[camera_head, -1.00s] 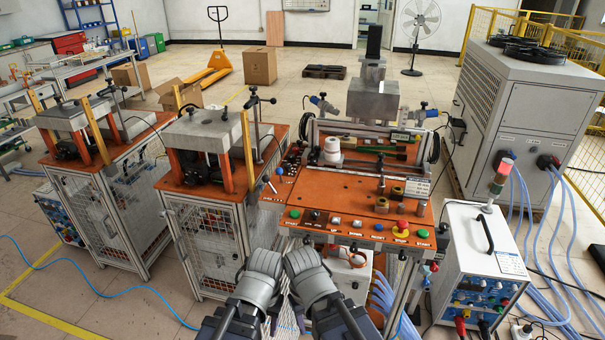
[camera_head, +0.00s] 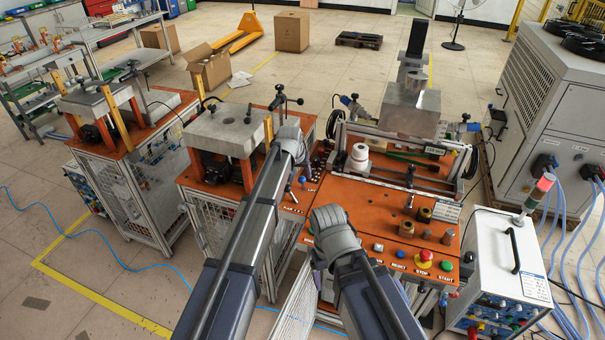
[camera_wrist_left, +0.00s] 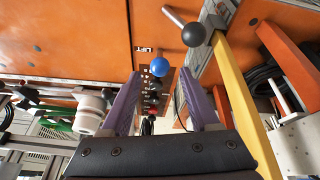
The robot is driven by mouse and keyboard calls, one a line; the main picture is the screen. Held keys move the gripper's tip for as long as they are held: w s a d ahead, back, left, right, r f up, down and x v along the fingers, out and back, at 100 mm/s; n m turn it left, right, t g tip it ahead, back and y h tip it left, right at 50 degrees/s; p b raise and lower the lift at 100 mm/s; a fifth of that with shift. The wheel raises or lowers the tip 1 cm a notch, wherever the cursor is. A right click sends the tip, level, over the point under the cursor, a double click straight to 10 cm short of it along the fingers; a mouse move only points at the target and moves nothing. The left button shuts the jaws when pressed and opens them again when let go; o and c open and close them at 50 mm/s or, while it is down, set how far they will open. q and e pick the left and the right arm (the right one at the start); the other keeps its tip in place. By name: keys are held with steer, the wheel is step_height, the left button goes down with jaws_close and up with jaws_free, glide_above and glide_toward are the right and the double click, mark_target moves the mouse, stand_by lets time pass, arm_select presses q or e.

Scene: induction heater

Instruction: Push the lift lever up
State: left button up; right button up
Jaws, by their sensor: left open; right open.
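The lift lever's blue ball knob (camera_wrist_left: 159,67) shows in the left wrist view beside the printed "LIFT" label (camera_wrist_left: 143,50), on the orange panel. A blue knob (camera_head: 303,180) also shows in the head view beside my left gripper. My left gripper (camera_wrist_left: 160,77) is open and empty, its two purple-grey fingers on either side of the blue knob in the picture; I cannot tell whether they touch it. In the head view the left gripper (camera_head: 290,142) hangs over the panel's left edge, its fingertips hidden. My right gripper (camera_head: 330,222) is lower, at the panel's front edge; its fingers are hidden.
A lever with a black ball (camera_wrist_left: 193,34) stands close to the left gripper's right finger, near a yellow post (camera_wrist_left: 238,85). Several more knobs line up below the blue one. A white spool (camera_head: 359,157) stands on the orange bench (camera_head: 385,205). Red and green buttons lie right.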

mark_target(303, 187)
arm_select(q)
steer(key=shift+b+x, duration=3.7)
steer(key=shift+x, duration=0.25)
steer(key=shift+s, duration=0.1)
jaws_close()
steer(key=shift+r, duration=0.1)
